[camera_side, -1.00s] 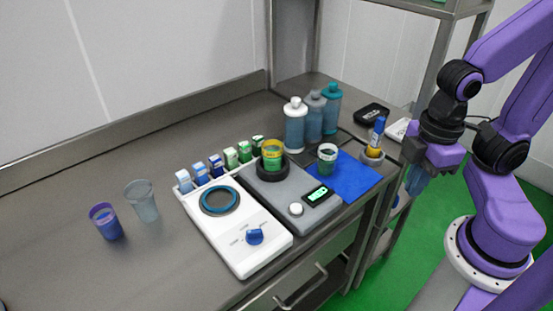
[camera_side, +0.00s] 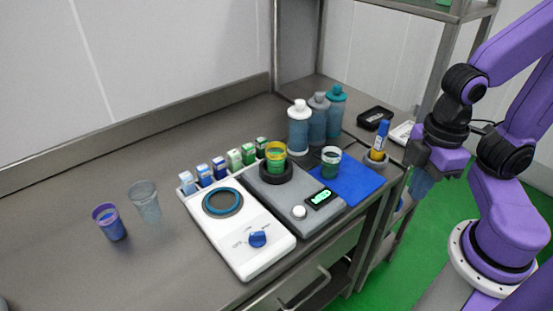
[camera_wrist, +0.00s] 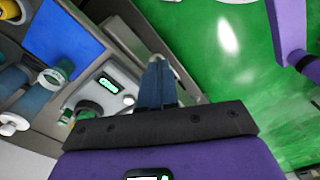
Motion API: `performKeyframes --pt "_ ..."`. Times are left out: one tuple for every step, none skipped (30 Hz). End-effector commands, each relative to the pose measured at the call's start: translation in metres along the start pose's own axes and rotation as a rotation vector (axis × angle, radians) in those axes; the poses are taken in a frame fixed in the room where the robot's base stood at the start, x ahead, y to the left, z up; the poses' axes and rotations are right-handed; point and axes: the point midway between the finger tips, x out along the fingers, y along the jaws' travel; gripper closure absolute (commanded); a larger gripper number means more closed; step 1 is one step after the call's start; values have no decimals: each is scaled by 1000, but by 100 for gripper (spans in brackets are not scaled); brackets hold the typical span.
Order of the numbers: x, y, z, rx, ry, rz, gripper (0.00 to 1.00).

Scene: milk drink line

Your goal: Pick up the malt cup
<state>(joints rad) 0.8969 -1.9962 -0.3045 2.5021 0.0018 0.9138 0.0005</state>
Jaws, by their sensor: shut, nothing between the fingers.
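No readable label tells which cup is the malt cup. A purple-blue cup (camera_side: 111,224) and a clear grey cup (camera_side: 146,203) stand at the left of the bench. A yellow and green cup (camera_side: 276,156) stands in the dark ring on the grey scale. A dark green cup with a white rim (camera_side: 330,163) stands on the blue mat; it also shows in the wrist view (camera_wrist: 58,74). My gripper (camera_side: 422,184) is shut and empty, off the right end of the bench, apart from every cup. Its closed fingers show in the wrist view (camera_wrist: 156,82).
A white device (camera_side: 245,241) with a blue knob and a grey scale (camera_side: 318,220) sit mid-bench. Small cartons (camera_side: 220,166) line their back edge. Several bottles (camera_side: 318,120) stand behind the blue mat (camera_side: 357,185). A marker (camera_side: 381,138) stands in a holder. The left bench is mostly clear.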

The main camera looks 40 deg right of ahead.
Motion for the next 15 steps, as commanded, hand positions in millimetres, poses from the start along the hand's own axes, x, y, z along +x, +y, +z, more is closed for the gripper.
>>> performKeyframes --pt "0 0 0 0 0 0 100" --pt "0 0 0 0 0 0 90" --pt "0 0 0 0 0 0 77" --pt "0 0 0 0 0 0 67" --pt "0 0 0 0 0 0 58" --pt "0 0 0 0 0 0 45" --pt "0 0 0 0 0 0 35" --pt "0 0 0 0 0 0 25" --pt "0 0 0 0 0 0 15" --pt "0 0 0 0 0 0 15" --pt "0 0 0 0 0 0 15" --pt "0 0 0 0 0 0 15" --pt "0 0 0 0 0 0 15" --pt "0 0 0 0 0 0 15" --pt "0 0 0 0 0 0 15"
